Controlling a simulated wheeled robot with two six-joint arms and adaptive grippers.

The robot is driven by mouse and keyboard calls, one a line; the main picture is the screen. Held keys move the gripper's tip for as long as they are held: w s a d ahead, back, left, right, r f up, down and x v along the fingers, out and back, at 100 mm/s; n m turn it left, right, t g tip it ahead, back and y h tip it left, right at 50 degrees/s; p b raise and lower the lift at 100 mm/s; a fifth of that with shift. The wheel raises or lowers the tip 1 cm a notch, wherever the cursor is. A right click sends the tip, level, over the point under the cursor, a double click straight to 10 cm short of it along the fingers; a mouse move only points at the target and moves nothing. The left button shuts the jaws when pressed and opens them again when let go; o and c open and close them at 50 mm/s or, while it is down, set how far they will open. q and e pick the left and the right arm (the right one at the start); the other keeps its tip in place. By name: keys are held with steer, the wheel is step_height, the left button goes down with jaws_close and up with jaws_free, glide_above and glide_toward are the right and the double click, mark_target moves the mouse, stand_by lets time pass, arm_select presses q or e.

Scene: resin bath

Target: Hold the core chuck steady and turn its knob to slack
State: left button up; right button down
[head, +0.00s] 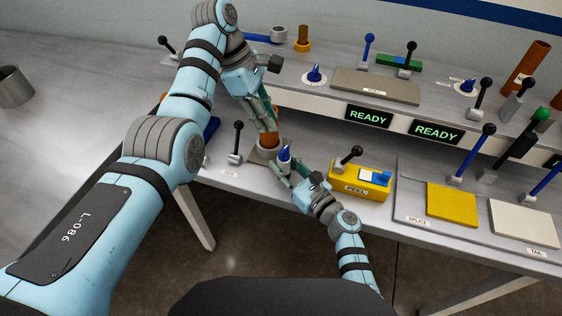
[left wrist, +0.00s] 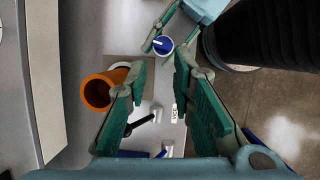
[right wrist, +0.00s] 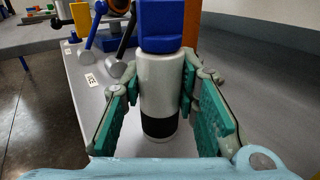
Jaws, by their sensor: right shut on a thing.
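The core chuck is a grey cylinder (right wrist: 161,85) with a black band low down and a blue knob (right wrist: 161,25) on top. My right gripper (right wrist: 161,78) is shut on the grey body, a finger on each side, below the knob. In the head view the blue knob (head: 284,153) stands up from my right gripper (head: 284,167). From above, the knob (left wrist: 162,45) shows a white line. My left gripper (left wrist: 158,72) is open and empty above the chuck, its fingers apart. In the head view my left gripper (head: 267,128) is just behind the knob. I cannot tell whether the chuck's base touches the bench.
An orange tube (left wrist: 102,90) stands close beside my left gripper's finger. A black-knobbed lever (head: 238,140) is left of the chuck. A yellow PEEL box (head: 345,181) with a lever stands to the right. The bench's front edge is close.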

mark_target(284, 153)
arm_select(q)
steer(key=f+h, duration=0.1)
steer(key=f, duration=0.1)
steer(key=w+f+m+h, duration=0.1)
steer(key=f+m+t+h, duration=0.1)
steer(key=f, duration=0.1)
steer(key=shift+w+d+f, duration=0.25)
steer(key=shift+f, duration=0.05)
jaws_close()
arm_select(e)
steer(key=shift+d, duration=0.1)
steer(key=shift+w+f, duration=0.1)
arm_select(q)
steer(key=s+a+f+m+t+h, duration=0.2)
steer(key=s+a+t+h, duration=0.15)
steer(key=a+t, duration=0.25)
steer(key=s+a+f+m+t+h, duration=0.3)
steer(key=s+a+t, duration=0.1)
steer(key=a+t, duration=0.2)
arm_select(e)
steer(key=shift+s+a, duration=0.2)
steer(key=shift+w+d, duration=0.1)
arm_select(q)
steer(key=w+d, duration=0.5)
steer(key=d, duration=0.5)
steer(key=shift+d, duration=0.3)
steer(key=shift+s+y, duration=0.1)
steer(key=shift+y, duration=0.15)
